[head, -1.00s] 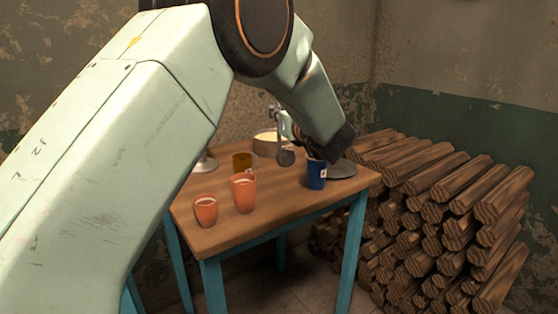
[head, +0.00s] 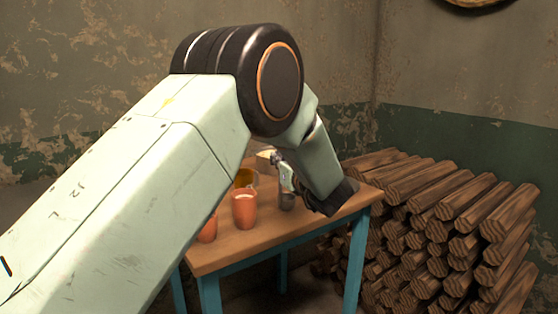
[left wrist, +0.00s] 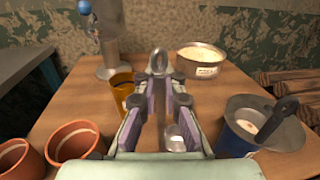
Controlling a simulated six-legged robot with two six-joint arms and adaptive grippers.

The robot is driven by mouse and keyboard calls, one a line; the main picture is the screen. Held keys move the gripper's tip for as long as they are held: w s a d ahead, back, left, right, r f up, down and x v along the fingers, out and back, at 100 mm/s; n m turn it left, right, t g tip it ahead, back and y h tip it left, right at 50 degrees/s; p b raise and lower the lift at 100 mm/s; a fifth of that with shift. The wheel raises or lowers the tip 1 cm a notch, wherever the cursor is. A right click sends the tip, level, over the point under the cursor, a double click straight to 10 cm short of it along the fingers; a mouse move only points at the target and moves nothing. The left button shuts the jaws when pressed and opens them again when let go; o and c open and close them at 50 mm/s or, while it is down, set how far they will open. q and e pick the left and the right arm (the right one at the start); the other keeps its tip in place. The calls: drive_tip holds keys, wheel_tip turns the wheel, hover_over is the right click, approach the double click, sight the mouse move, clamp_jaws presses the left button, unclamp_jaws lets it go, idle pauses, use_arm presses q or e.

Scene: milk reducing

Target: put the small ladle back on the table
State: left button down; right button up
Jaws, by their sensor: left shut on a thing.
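My left gripper (head: 286,178) is shut on the small metal ladle (head: 287,201), whose bowl hangs below the fingers in the head view. In the left wrist view the gripper (left wrist: 156,98) has the ladle between its fingers, with a rounded metal end (left wrist: 160,62) beyond the tips and a shiny cup-like part (left wrist: 175,138) nearer the wrist. The wooden table (head: 230,256) with blue legs lies beneath. I cannot tell whether the bowl touches the tabletop. My right gripper is not in view.
Around the gripper stand an amber mug (left wrist: 122,90), two orange cups (left wrist: 74,142) (left wrist: 16,156), a pot of pale contents (left wrist: 201,62), a blue mug (left wrist: 238,126) by a grey dish (left wrist: 288,132), and a metal stand (left wrist: 108,62). Stacked logs (head: 440,205) lie right of the table.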

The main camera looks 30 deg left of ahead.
use_arm(q)
drive_tip(key=c, duration=1.5)
unclamp_jaws()
drive_tip(key=shift+w+f, duration=0.1)
drive_tip(key=shift+o, duration=0.2)
